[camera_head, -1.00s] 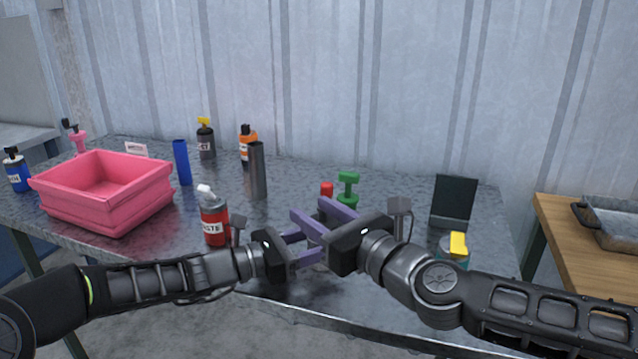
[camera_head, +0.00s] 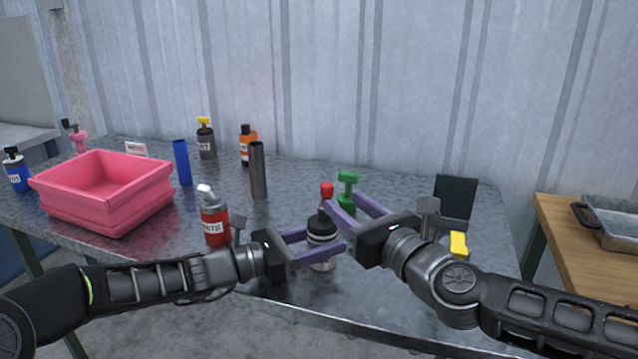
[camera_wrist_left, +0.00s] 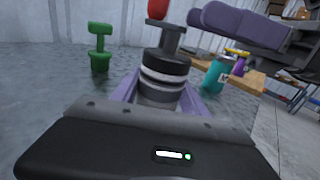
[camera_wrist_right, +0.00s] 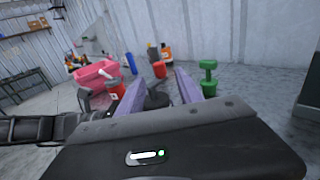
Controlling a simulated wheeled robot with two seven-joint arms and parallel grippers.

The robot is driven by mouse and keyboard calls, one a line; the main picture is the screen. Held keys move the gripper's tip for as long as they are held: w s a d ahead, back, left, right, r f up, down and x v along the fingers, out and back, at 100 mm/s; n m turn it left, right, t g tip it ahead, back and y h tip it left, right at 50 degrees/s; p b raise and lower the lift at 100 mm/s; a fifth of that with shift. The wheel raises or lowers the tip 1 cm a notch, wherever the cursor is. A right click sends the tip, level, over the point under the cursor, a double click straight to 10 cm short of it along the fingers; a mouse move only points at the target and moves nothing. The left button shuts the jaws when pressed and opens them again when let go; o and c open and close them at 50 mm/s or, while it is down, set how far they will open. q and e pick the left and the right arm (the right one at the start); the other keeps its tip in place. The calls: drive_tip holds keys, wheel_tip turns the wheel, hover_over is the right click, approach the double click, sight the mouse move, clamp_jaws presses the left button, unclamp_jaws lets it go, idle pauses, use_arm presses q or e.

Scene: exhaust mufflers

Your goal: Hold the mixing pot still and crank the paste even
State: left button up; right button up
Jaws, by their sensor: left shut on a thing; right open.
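The mixing pot (camera_head: 321,228) is a dark cylinder with a pale band, upright near the table's front edge. Its crank ends in a red knob (camera_head: 327,189). My left gripper (camera_head: 323,240) is shut on the pot's body from the left; the left wrist view shows the pot (camera_wrist_left: 164,72) between its fingers. My right gripper (camera_head: 341,200) is open, just right of the red knob at about crank height. In the right wrist view the knob (camera_wrist_right: 159,69) appears beyond and between the open fingertips. The paste inside is not visible.
A red paste bottle (camera_head: 214,222) is left of the pot. A pink bin (camera_head: 105,208), a grey tube (camera_head: 258,172), a dark stand (camera_head: 455,202) and a yellow-topped item (camera_head: 459,245) are around the table.

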drive_tip(key=x, duration=1)
drive_tip(key=shift+w, duration=0.15)
drive_tip(key=shift+a, duration=0.1)
drive_tip(key=shift+c, duration=0.2)
clamp_jaws()
